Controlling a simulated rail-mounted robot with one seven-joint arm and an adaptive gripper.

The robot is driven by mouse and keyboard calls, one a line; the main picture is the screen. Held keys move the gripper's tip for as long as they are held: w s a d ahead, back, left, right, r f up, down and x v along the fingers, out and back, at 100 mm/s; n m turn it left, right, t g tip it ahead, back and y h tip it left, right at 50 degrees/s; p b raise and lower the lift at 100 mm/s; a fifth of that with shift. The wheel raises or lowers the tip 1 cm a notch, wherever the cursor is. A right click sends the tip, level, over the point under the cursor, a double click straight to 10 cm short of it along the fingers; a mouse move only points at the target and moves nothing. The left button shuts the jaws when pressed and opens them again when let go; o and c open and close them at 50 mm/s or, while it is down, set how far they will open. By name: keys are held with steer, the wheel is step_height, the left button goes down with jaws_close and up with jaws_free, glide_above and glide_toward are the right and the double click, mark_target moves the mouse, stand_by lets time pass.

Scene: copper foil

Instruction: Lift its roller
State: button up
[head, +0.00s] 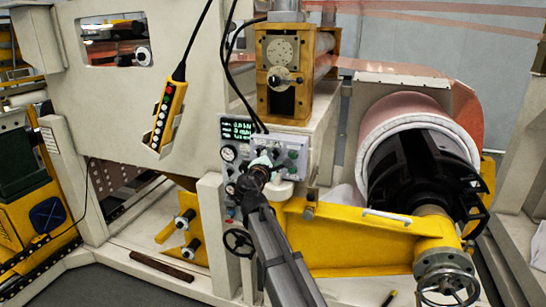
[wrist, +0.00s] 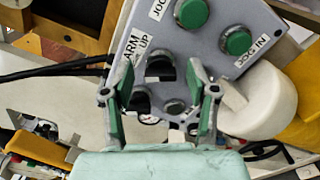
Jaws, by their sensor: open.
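The grey control panel (head: 292,150) stands at the centre of the head view, and my gripper (head: 262,163) is in front of it. In the wrist view my gripper (wrist: 160,72) is open, with green-padded fingers spread. A black selector knob (wrist: 160,68) shows between the fingertips, beside a partly covered label (wrist: 133,44) reading "ARM UP". I cannot tell whether the fingers touch it. A second dark knob (wrist: 140,99) is lower left. Two green buttons (wrist: 237,42) sit above; one is labelled "JOG IN". The large pinkish roll (head: 400,125) is on a black core at right.
A yellow arm (head: 345,235) reaches right from the panel toward a handwheel (head: 447,280). A yellow pendant (head: 167,115) hangs at left. A white rounded part (wrist: 262,103) lies close right of my fingers. A yellow gearbox (head: 287,75) stands above the panel.

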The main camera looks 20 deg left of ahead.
jaws_close()
